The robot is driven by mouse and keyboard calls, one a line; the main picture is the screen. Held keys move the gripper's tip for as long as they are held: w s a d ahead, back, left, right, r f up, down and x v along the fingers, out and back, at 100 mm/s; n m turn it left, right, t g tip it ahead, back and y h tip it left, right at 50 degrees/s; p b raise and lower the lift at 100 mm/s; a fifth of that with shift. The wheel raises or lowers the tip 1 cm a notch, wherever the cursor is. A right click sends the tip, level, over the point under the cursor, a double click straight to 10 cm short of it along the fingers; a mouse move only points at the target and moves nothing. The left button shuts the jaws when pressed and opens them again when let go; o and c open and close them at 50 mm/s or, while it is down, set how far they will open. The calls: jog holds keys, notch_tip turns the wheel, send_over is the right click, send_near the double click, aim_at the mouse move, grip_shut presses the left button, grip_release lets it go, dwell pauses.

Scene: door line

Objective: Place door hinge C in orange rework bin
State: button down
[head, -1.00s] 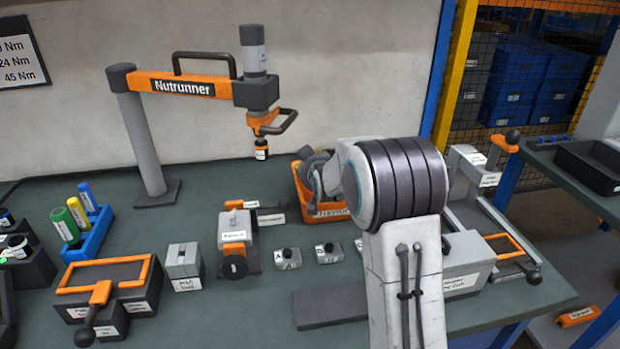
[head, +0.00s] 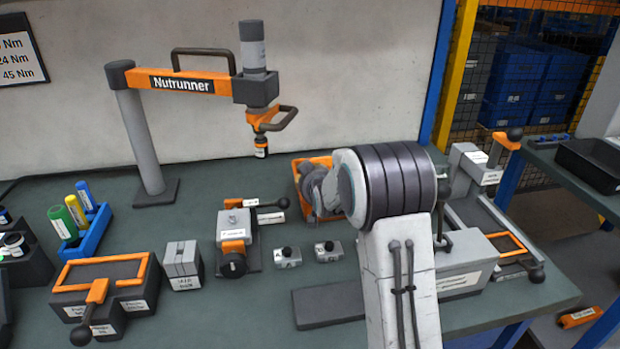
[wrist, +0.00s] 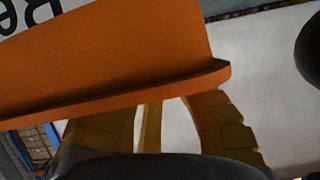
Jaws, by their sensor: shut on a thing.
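The orange rework bin (head: 302,166) stands at the back of the bench, partly covered by my arm. In the wrist view an orange wall (wrist: 110,60), most likely this bin's, fills the upper left close to the camera, with part of a lettered white label at the corner. My gripper's yellow-brown fingers (wrist: 160,118) reach up beneath it. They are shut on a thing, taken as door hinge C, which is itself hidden. In the head view my arm blocks the gripper. I cannot tell whether the gripper touches the bin.
Two small grey labelled hinges, one left (head: 288,257) and one right (head: 328,251), lie in front of the bin. An orange-grey clamp fixture (head: 236,238) is left of them. The Nutrunner arm (head: 180,82) overhangs the back left. A grey fixture (head: 465,262) stands right.

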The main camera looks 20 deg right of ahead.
jog(key=shift+s+f+b, duration=0.1)
jog(key=shift+f+b, duration=0.25)
jog(key=shift+b, duration=0.1)
jog(key=c, duration=1.2)
grip_release()
jog(key=shift+s+f, duration=0.1)
jog(key=shift+f, duration=0.2)
jog(key=shift+r, duration=0.1)
jog(key=shift+r+p, duration=0.45)
jog(key=shift+p, duration=0.35)
jog(key=shift+r, duration=0.3)
jog(key=v, duration=1.2)
jog(key=s+a+f+g+y, duration=0.1)
jog(key=s+a+f+g, duration=0.1)
jog(key=s, duration=0.8)
jog(key=s+a+f+n+g, duration=0.1)
jog(key=s+a+g, duration=0.3)
jog(key=s, duration=0.6)
jog(key=s+a+f+n+g+y, duration=0.1)
jog(key=s+a+f+g, duration=0.2)
jog(key=s, duration=0.8)
jog(key=shift+a+g+y, duration=0.15)
jog(key=shift+g+y, duration=0.15)
jog(key=shift+g, duration=0.6)
